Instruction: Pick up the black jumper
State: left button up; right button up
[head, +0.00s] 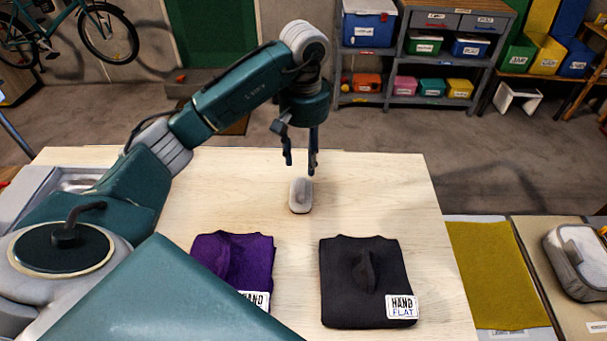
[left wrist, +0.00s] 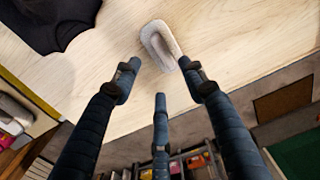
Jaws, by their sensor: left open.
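The black jumper (head: 350,280) lies folded on the wooden table, front right of centre in the head view. A fold stands up in its middle, and a white label reading "HAND FLAT" is at its lower right corner. Part of it shows at the upper left of the left wrist view (left wrist: 55,22). My left gripper (head: 301,172) points down over the far part of the table, well behind the jumper. Its fingers are apart and empty (left wrist: 160,85), above and just behind a small pale oval object (head: 300,195). My right gripper is not in view.
A folded purple jumper (head: 235,265) lies left of the black one, partly hidden by my own body. Bare table (head: 400,200) surrounds the black jumper's far side. Right of the table are a mustard cloth (head: 490,275) and a grey case (head: 580,260).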

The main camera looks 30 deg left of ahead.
aim_at(365, 283)
jog(key=k+l, duration=1.15)
jog(key=k, duration=0.15)
